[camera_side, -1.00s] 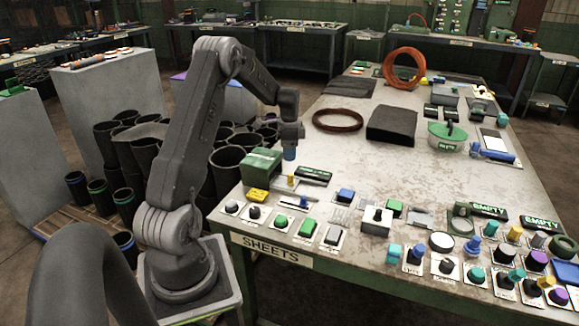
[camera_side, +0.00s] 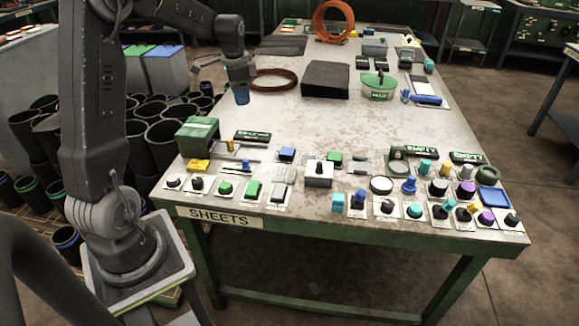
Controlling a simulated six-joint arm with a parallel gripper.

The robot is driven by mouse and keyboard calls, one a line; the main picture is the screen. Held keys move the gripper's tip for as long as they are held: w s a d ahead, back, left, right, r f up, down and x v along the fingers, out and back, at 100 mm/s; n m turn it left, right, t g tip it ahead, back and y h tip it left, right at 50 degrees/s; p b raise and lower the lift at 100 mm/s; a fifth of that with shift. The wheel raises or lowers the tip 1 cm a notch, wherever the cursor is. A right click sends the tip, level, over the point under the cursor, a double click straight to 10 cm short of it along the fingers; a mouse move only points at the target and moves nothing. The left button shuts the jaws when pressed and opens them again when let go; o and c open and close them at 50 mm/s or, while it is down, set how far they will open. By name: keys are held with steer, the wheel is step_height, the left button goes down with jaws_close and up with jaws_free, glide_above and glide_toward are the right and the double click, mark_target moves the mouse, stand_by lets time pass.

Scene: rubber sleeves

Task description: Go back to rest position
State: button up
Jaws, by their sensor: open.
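My gripper (camera_side: 241,97) hangs from the wrist at upper left, above the left part of the table (camera_side: 250,205). Its tip is blue and small in the picture, pointing down, with nothing clearly held in it. It is behind and to the right of a green box (camera_side: 198,133) in this view, apart from it. My arm rises from its base at the left and reaches across near the top edge of the view. The top of the arm is cut off.
Black rubber sleeves (camera_side: 165,135) stand left of the table. The table's middle is clear.

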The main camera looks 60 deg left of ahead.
steer(key=s+d+r+t, duration=0.15)
steer(key=d+r, duration=0.35)
steer(key=d, duration=0.5)
steer(key=s+d+r+n+t, duration=0.2)
steer(key=s+d+n+t, duration=0.1)
steer(key=s+d, duration=1.3)
steer(key=shift+d+n+h, duration=0.3)
steer(key=shift+d+h, duration=0.1)
steer(key=shift+d, duration=0.85)
